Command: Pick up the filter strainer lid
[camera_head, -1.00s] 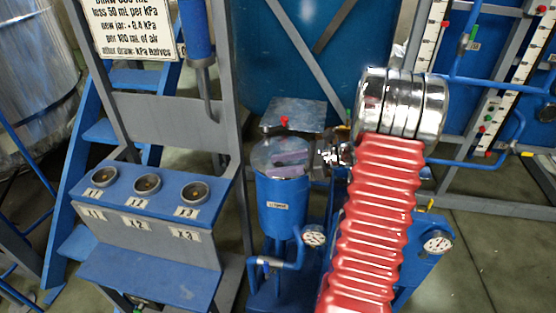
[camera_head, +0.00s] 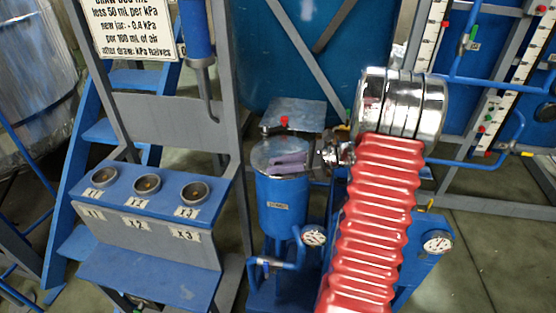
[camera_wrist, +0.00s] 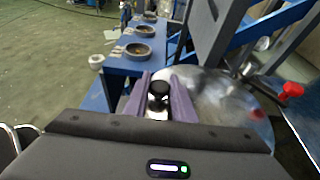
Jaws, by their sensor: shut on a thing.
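The filter strainer lid (camera_head: 264,156) is a round shiny metal disc at the top of the blue strainer body (camera_head: 283,205) in the head view. My gripper (camera_head: 291,163) is over the lid, its purple fingers low across it. In the wrist view the fingers close around a black knob on a bright metal stem (camera_wrist: 158,92), with the reflective disc of the lid (camera_wrist: 228,104) behind and to the right. I cannot tell whether the lid is seated or slightly raised.
A blue stand (camera_head: 130,200) with several round sockets is left of the strainer. A red valve handle (camera_head: 284,122) is just behind the lid. A pressure gauge (camera_head: 314,236) is at the front right. My arm covers the area to the right.

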